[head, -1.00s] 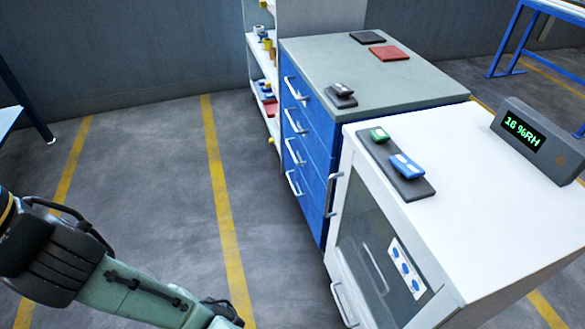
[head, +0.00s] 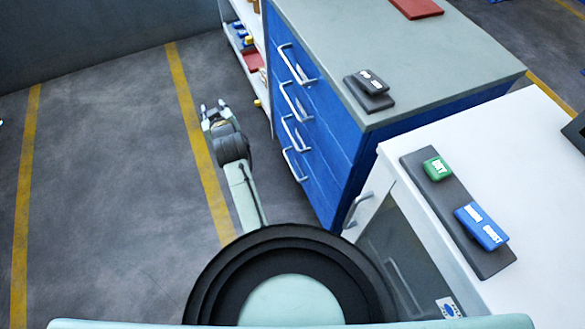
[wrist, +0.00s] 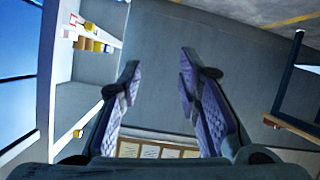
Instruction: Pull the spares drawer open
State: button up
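The blue drawer cabinet (head: 345,150) has a stack of several drawers with silver bar handles, the top handle (head: 297,64) and the lowest handle (head: 295,165) among them. All its drawers look shut. I cannot read a label telling which is the spares drawer. My gripper (head: 214,112) is left of the cabinet, over the floor and apart from the handles. In the wrist view its two fingers (wrist: 158,72) are spread with nothing between them. A blue surface at the left edge of that view looks like the cabinet.
A white cabinet (head: 480,120) with a glass front stands nearer on the right, bearing green and blue labelled blocks on a dark strip. A dark block (head: 370,88) and a red pad (head: 416,8) lie on the grey top. White shelves (head: 243,40) stand beyond. Floor on the left is clear.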

aim_at(292, 169)
jog(key=s+d+f+m+g+h, duration=0.1)
jog(key=s+d+f+g+h, duration=0.15)
jog(key=s+d+f, duration=0.55)
jog(key=s+d+f+g+h, duration=0.1)
jog(key=s+d+f+g, duration=0.15)
jog(key=d+f, duration=0.65)
jog(key=s+d+f+m+g+h, duration=0.1)
jog(key=s+d+f+g+h, duration=0.25)
jog(key=f, duration=0.85)
jog(key=shift+t+y, duration=0.45)
jog(key=shift+y, duration=0.45)
jog(key=w, duration=0.3)
jog(key=w+d, duration=0.1)
jog(key=w, duration=0.3)
jog(key=w+d, duration=0.1)
jog(key=w, duration=0.3)
jog(key=shift+p, duration=0.3)
jog(key=shift+w+f, duration=0.4)
jog(key=shift+f, duration=0.2)
jog(key=shift+c, duration=0.5)
grip_shut()
